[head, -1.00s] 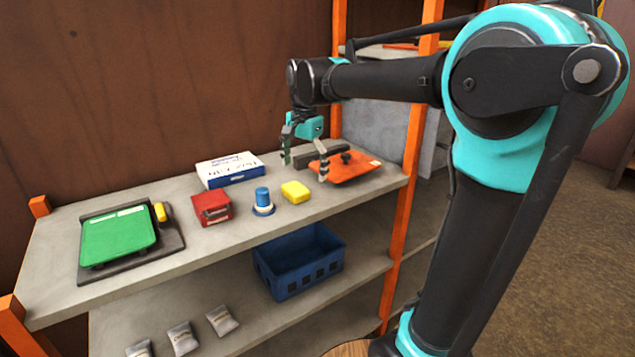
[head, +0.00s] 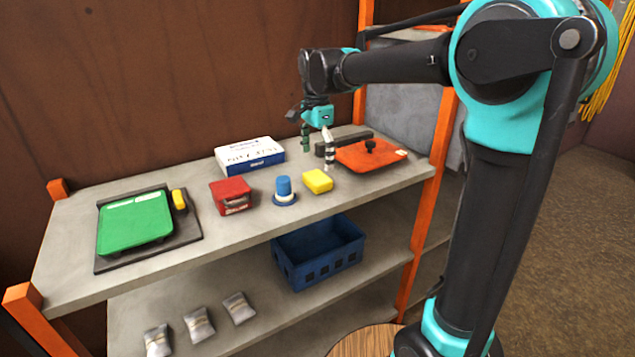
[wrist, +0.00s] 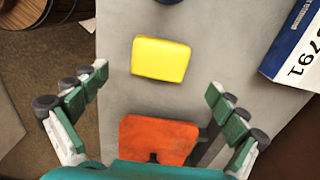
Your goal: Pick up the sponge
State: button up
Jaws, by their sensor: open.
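The yellow sponge (head: 318,181) lies flat on the top shelf, between the blue cylinder and the orange plate. In the wrist view the sponge (wrist: 160,59) lies ahead of the fingertips, roughly midway between the two fingers. My gripper (head: 318,152) is above the shelf, behind the sponge and near the left edge of the orange plate. In the wrist view my gripper (wrist: 158,80) is open and empty, its fingers spread wider than the sponge. It does not touch the sponge.
An orange plate with a black knob (head: 368,154) is right of the sponge. A blue cylinder (head: 284,187), a red box (head: 231,195) and a white-and-blue box (head: 250,156) stand to the left. A green tray (head: 135,224) is farther left. A blue crate (head: 320,252) sits on the lower shelf.

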aim_at(317, 176)
jog(key=shift+f, duration=3.25)
jog(key=shift+c, duration=0.4)
jog(key=c, duration=1.3)
jog(key=shift+o, duration=0.2)
jog(key=shift+r, duration=0.1)
notch_tip(317, 176, up, 20)
